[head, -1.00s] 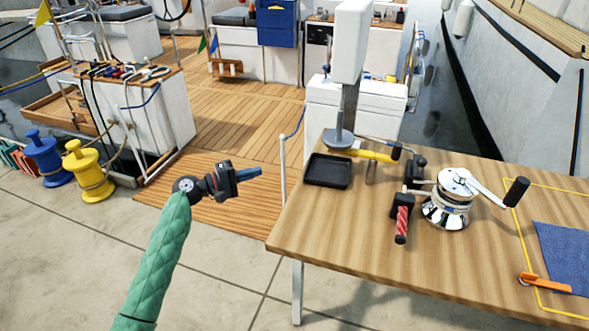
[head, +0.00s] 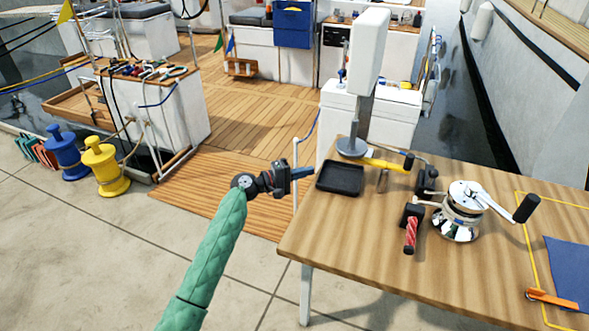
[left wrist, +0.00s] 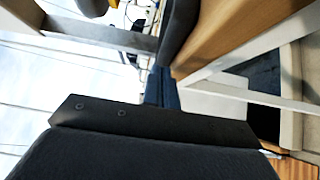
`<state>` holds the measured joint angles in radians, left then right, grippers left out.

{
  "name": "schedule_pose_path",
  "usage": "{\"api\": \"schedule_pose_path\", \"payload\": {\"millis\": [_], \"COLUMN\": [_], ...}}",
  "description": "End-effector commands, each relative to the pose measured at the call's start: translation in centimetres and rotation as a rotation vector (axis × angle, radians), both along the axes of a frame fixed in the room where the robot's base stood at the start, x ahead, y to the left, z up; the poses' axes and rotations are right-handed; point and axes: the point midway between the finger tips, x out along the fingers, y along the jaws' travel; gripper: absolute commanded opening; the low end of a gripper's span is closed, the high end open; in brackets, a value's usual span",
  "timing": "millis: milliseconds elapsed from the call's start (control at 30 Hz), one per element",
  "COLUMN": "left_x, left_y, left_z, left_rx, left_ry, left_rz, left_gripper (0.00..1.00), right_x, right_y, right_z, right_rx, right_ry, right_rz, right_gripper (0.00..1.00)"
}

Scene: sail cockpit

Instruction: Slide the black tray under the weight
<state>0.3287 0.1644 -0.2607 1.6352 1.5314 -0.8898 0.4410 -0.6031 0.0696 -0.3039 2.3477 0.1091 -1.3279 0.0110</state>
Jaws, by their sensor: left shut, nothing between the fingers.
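The black tray (head: 340,178) is a shallow, square, empty tray lying flat near the left edge of the wooden table. My left gripper (head: 304,172) is shut and empty just left of the tray, its blue fingers pointing right towards it. Its blue fingers (left wrist: 160,88) also show in the left wrist view, close to a dark rim (left wrist: 178,32) that seems to be the tray's. I cannot tell whether they touch it. No thing is clearly marked as the weight; a grey round base (head: 350,147) with a post and white head stands behind the tray. My right gripper is not in view.
A yellow-handled tool (head: 388,164) lies right of the round base. The table's front left is clear. Yellow and blue bollards (head: 103,165) stand on the floor at left.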

Motion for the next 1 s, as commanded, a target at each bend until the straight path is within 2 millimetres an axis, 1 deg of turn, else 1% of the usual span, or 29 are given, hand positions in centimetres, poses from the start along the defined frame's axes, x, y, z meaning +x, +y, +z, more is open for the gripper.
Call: {"api": "schedule_pose_path", "payload": {"millis": [100, 200, 567, 800, 1000], "left_x": [-0.3, -0.4, -0.5, -1.3, -1.3], "left_y": [-0.9, -1.2, -1.4, -3.5, -3.4], "left_z": [0.1, 0.0, 0.0, 0.0, 0.0], "left_rx": [0.000, 0.000, 0.000, 0.000, 0.000], "left_ry": [0.000, 0.000, 0.000, -0.001, -0.001], "left_rz": [-0.001, -0.001, -0.001, -0.001, -0.001], "left_gripper": [0.00, 0.00, 0.00, 0.00, 0.00], "right_x": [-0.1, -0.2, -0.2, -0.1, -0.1], "right_y": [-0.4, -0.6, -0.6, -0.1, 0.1], "right_z": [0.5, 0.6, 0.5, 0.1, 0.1], "right_rx": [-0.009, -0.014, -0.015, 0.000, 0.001], "right_ry": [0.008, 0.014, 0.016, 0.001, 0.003], "right_rz": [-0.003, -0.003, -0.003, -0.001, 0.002], "right_gripper": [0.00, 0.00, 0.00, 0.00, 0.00]}}
